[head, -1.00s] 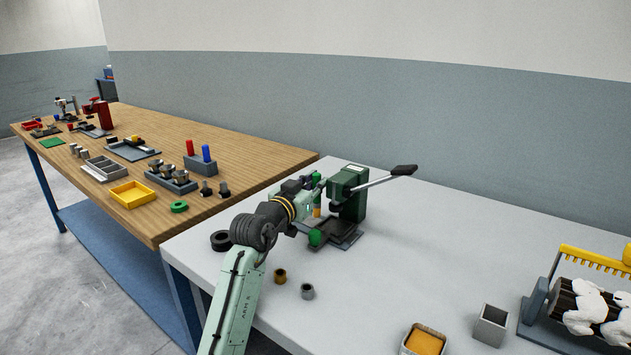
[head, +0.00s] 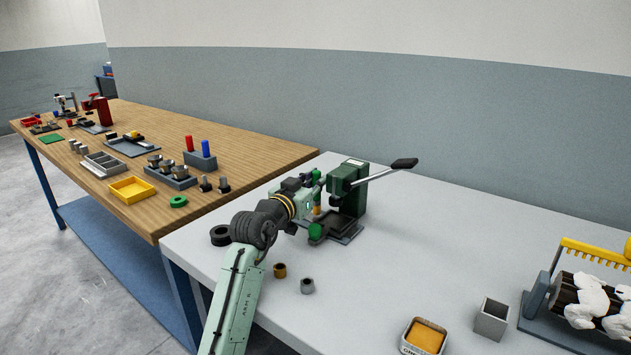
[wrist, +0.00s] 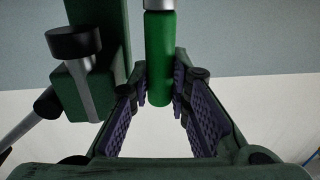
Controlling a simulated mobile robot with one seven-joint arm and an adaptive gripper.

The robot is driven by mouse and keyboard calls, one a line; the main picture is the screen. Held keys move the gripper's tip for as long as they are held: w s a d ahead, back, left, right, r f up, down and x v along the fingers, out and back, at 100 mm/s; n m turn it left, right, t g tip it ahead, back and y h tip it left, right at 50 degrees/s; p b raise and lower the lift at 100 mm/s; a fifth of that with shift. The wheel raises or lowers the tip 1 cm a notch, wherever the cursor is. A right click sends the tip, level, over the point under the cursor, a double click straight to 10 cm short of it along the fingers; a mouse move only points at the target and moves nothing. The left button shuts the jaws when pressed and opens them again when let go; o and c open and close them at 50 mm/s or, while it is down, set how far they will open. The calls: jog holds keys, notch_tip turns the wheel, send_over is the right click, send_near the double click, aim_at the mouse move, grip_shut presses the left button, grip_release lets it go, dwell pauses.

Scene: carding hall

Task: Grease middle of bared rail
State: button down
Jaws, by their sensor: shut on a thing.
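My gripper (wrist: 160,88) is shut on the green handle (wrist: 160,55) of a brush; a silver ferrule shows at the handle's far end in the wrist view. In the head view the brush (head: 317,209) stands roughly upright, its orange tip downward, beside the green lever press (head: 353,190). The tip is over or near the press's dark base (head: 346,232); I cannot tell whether it touches. A green knob (head: 316,232) sits at the front of that base. The bared rail is not clearly distinguishable. A tin of orange grease (head: 424,337) stands at the table's front.
The press's black lever handle (head: 404,163) reaches up to the right. A square grey cup (head: 491,319) stands right of the tin. The table's centre is clear.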

jog(key=shift+a+f, duration=0.1)
jog(key=shift+f, duration=0.05)
jog(key=w+a+b, duration=0.5)
jog(key=w+a, duration=0.1)
jog(key=a, duration=0.3)
jog(key=shift+w, duration=0.3)
dwell(0.7)
